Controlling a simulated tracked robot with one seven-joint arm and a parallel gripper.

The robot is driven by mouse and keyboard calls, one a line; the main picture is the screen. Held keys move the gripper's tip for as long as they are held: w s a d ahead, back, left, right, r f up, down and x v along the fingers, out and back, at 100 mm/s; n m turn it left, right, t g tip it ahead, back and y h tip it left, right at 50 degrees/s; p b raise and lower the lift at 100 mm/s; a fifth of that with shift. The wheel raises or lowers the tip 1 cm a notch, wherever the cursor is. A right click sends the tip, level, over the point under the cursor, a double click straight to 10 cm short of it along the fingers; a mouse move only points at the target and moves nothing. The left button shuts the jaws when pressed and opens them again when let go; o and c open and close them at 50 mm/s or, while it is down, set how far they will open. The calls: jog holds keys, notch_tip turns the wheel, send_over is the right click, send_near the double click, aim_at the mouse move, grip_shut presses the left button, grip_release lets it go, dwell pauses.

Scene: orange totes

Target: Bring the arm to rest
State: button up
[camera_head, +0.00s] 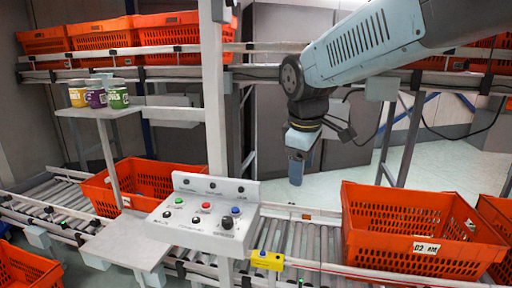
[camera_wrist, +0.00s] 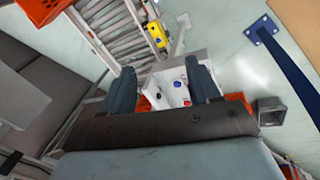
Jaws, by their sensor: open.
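My arm reaches in from the upper right in the head view, its light blue-grey link crossing in front of the upper shelf. My gripper (camera_head: 297,170) hangs from it, pointing down above the conveyor, behind and right of the control panel. In the wrist view my gripper (camera_wrist: 163,88) shows two dark fingers spread apart with nothing between them. The white control panel (camera_head: 186,222), with several coloured buttons and a black knob, shows beyond and between the fingers in the wrist view (camera_wrist: 174,92). The gripper appears apart from everything around it.
An orange tote (camera_head: 400,250) stands on the roller conveyor (camera_head: 290,238) at right; another tote (camera_head: 130,183) is left of the panel. A grey post (camera_head: 213,100) rises left of the gripper. Several cans (camera_head: 97,97) stand on a small shelf. A yellow box (camera_head: 267,260) sits at the conveyor's front edge.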

jog(key=s+d+f+m+t, duration=0.1)
jog(key=s+d+m+t, duration=0.1)
jog(key=s+d+m, duration=0.9)
jog(key=shift+s+d+m+t+y, duration=0.3)
jog(key=shift+s+d+m, duration=0.15)
jog(key=shift+d, duration=0.7)
